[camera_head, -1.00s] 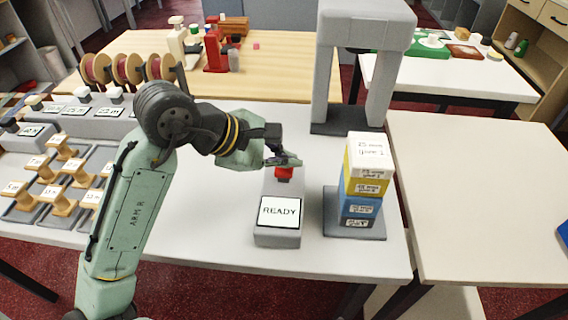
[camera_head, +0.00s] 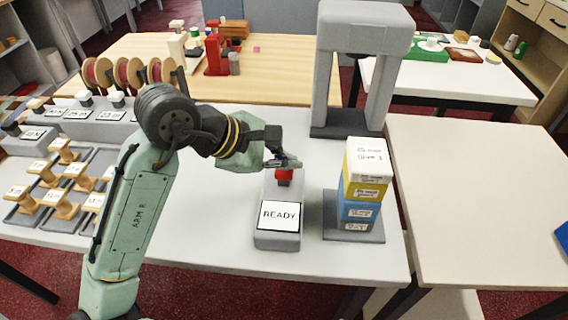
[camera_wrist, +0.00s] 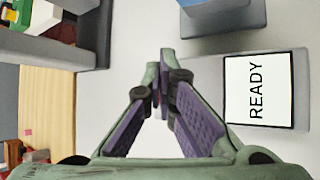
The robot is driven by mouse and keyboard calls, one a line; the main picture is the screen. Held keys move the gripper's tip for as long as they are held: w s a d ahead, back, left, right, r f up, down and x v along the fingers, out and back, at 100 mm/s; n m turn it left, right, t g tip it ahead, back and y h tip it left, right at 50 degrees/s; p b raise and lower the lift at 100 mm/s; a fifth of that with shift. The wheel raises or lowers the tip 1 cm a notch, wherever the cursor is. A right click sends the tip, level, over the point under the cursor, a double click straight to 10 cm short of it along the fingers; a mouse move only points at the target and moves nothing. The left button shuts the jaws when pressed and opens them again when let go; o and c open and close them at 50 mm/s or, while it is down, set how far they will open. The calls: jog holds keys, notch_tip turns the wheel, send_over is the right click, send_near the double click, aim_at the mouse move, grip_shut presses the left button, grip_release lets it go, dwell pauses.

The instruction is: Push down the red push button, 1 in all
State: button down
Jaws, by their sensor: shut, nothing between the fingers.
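The red push button (camera_head: 284,175) sits at the far end of a grey box whose screen (camera_head: 279,215) reads READY. My gripper (camera_head: 286,162) is shut and empty, its tips over the button in the head view. They cover part of the button's top; I cannot tell whether they touch it. In the wrist view the closed fingertips (camera_wrist: 165,72) hide the button, and the READY screen (camera_wrist: 258,90) shows to their right.
A stack of yellow and blue blocks with a white top (camera_head: 366,162) stands close to the box's right. A grey arch (camera_head: 322,95) stands behind it. The white table on the right (camera_head: 470,200) is mostly clear.

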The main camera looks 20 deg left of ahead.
aim_at(285, 172)
jog(key=shift+r+p, duration=0.35)
jog(key=shift+r, duration=0.3)
notch_tip(285, 172, up, 5)
jog(key=p, duration=0.5)
jog(key=shift+r, duration=0.1)
dwell(0.6)
